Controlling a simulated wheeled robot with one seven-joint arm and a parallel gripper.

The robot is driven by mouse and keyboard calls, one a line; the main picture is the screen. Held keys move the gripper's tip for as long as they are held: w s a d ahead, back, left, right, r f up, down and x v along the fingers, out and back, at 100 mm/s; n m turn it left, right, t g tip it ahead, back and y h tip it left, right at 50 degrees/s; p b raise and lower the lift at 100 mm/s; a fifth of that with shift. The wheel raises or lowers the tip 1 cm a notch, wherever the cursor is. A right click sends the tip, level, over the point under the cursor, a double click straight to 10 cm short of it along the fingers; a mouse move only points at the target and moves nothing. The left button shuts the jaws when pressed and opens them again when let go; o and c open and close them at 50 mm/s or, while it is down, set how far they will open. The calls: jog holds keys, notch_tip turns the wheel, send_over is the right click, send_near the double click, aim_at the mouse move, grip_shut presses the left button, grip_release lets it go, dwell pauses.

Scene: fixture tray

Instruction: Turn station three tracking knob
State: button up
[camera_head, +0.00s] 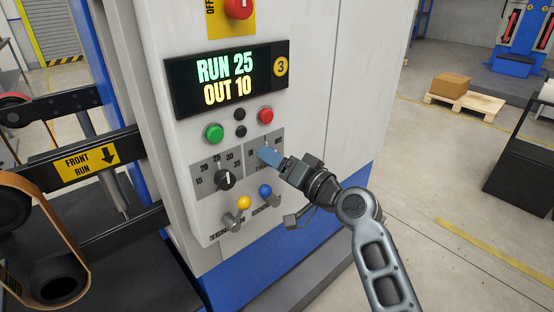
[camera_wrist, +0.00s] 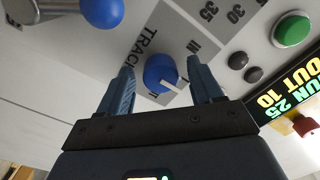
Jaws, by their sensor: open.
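The tracking knob (camera_wrist: 160,73) is a round blue knob with a white pointer mark, on a grey plate lettered "TRACK" and "IN" in the wrist view. My gripper (camera_wrist: 161,80) is open, with one blue finger on each side of the knob. Small gaps seem to show beside the knob; contact cannot be told. In the head view my gripper (camera_head: 269,156) is at the right-hand plate of the panel and hides the knob. The station display (camera_head: 226,80) reads "RUN 25" and "OUT 10", with a yellow "3" badge (camera_head: 281,68).
A black dial (camera_head: 225,179) sits left of my gripper. Green (camera_head: 213,133) and red (camera_head: 265,115) buttons are above. Levers with yellow (camera_head: 243,202) and blue (camera_head: 265,190) balls stick out below. The floor to the right is open near the panel.

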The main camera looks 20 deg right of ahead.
jog(key=shift+c, duration=0.2)
jog(key=c, duration=1)
jog(key=n+b, duration=0.5)
jog(key=b, duration=0.1)
jog(key=shift+b, duration=0.3)
jog(key=o, duration=1)
jog(key=shift+o, duration=0.2)
